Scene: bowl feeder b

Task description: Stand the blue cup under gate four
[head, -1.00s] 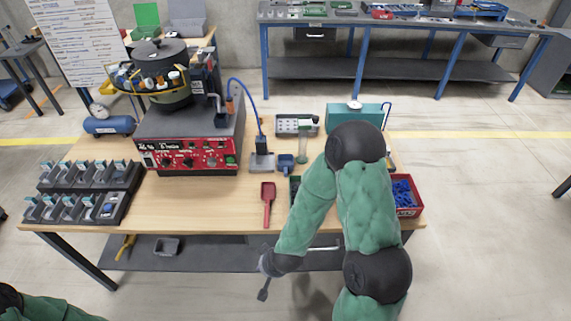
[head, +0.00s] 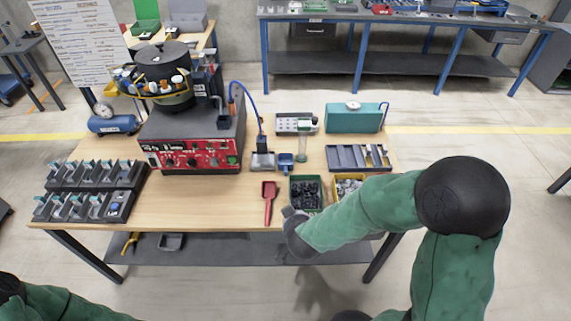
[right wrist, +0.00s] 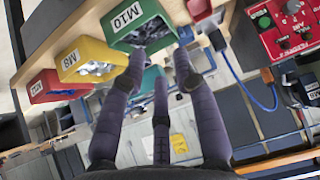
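The blue cup (head: 286,161) stands on the table right of the feeder, beside a grey block with a dark blue fitting (head: 262,158). Two dark racks (head: 95,174) of small bays with teal tops are at the table's left; I cannot read which is gate four. A blue round thing (head: 114,208) is in the front rack's right end. My right gripper (head: 290,216) is at the table's front edge, below the red scoop and green bin, well short of the cup. In the right wrist view its fingers (right wrist: 161,62) are spread and empty. My left gripper is out of view.
A bowl feeder (head: 190,145) with a red panel stands between racks and cup. A red scoop (head: 269,200), green bin (head: 292,195) and yellow bin (head: 340,187) lie near the front; a red bin (right wrist: 50,90) also shows. The front-middle tabletop is clear.

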